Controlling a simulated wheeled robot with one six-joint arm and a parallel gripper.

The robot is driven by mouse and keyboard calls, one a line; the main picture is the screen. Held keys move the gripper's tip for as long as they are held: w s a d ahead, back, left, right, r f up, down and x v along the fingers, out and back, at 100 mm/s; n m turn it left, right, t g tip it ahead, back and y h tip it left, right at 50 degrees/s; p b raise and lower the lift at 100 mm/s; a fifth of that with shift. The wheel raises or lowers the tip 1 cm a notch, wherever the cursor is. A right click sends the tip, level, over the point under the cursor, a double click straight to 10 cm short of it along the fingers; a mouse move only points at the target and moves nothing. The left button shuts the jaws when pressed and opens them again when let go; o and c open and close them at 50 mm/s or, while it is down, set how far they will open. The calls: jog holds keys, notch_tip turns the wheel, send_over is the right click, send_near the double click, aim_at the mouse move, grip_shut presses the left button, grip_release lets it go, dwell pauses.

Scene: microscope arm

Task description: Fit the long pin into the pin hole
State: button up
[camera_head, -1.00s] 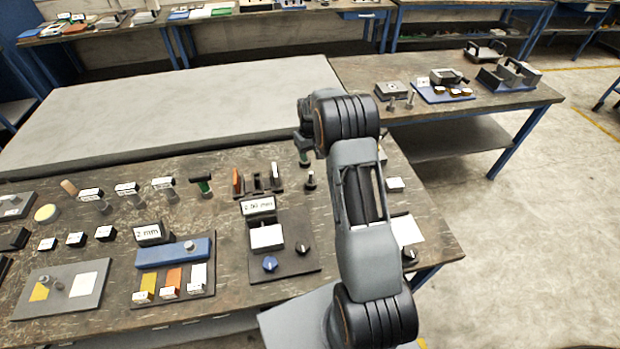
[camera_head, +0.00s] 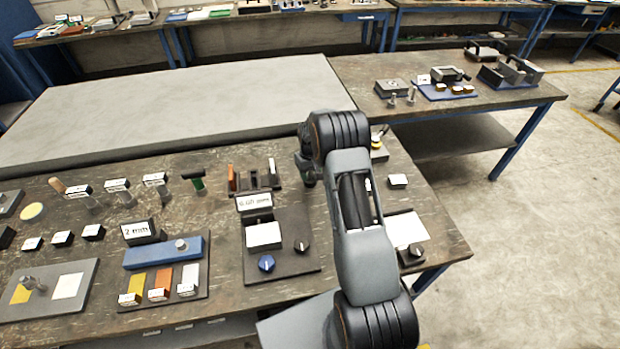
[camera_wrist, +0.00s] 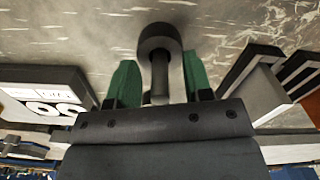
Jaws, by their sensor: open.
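My gripper (camera_wrist: 160,80) shows in the wrist view with its two green fingers apart. A dark grey post with a round, ring-like head (camera_wrist: 158,42) stands between the fingers, with a gap on each side. I cannot tell whether this post is the long pin. In the head view my arm covers most of the gripper, low over the near table by the dark stand. Two small metal pins, a left one (camera_head: 392,99) and a right one (camera_head: 411,96), stand on the right table, in front of a grey block (camera_head: 392,86). I cannot make out the pin hole.
A dark slotted stand (camera_head: 255,181) and a display panel with a blue knob (camera_head: 266,263) lie left of my arm. A blue block (camera_head: 166,252) and several small labelled blocks are further left. A blue tray (camera_head: 447,90) is on the right table.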

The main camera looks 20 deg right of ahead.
grip_shut()
dwell(0.4)
jog(key=shift+r, duration=0.15)
